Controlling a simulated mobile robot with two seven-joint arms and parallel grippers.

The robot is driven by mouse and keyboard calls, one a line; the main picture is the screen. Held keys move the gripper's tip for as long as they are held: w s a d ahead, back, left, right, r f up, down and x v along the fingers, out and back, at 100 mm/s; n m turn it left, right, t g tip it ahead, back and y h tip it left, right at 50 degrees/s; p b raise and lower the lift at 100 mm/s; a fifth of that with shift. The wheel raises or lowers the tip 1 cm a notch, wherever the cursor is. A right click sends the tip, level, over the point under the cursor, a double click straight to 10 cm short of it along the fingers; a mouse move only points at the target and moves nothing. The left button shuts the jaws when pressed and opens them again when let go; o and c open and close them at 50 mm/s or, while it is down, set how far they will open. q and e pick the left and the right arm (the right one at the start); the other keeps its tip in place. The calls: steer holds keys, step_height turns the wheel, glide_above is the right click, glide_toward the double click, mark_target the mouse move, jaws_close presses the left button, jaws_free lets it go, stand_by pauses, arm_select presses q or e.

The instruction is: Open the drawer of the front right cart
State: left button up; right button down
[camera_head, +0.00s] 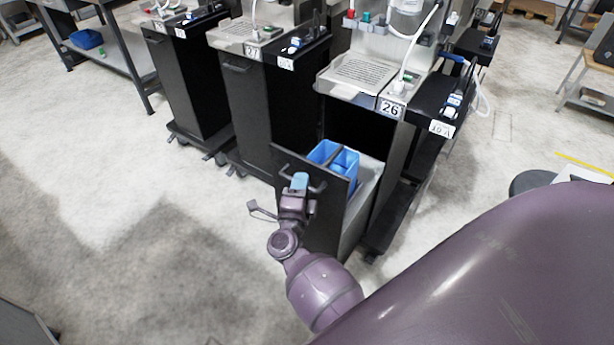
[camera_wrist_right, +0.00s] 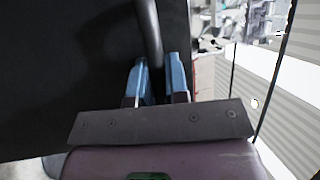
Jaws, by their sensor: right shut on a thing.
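The front right cart (camera_head: 418,95), labelled 26, has its drawer pulled out toward me. The black drawer front (camera_head: 328,222) stands well clear of the cart body, and blue bins (camera_head: 345,162) show inside the drawer. My right gripper (camera_head: 300,181) is at the drawer handle (camera_head: 319,188) on the upper part of the front. In the right wrist view, the blue fingertips (camera_wrist_right: 158,80) are on either side of the grey handle bar (camera_wrist_right: 149,30), shut on it. My left gripper is not in view.
Cart 27 (camera_head: 240,85) and another cart (camera_head: 180,80) stand in a row to the left. A grey workbench (camera_head: 115,55) stands at the far left. Bare floor (camera_head: 110,220) lies open left of my right arm. A dark round stool-like top (camera_head: 527,183) is at the right.

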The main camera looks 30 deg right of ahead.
steer(key=shift+s+a, duration=0.1)
steer(key=shift+a, duration=0.05)
steer(key=c, duration=1.4)
jaws_free()
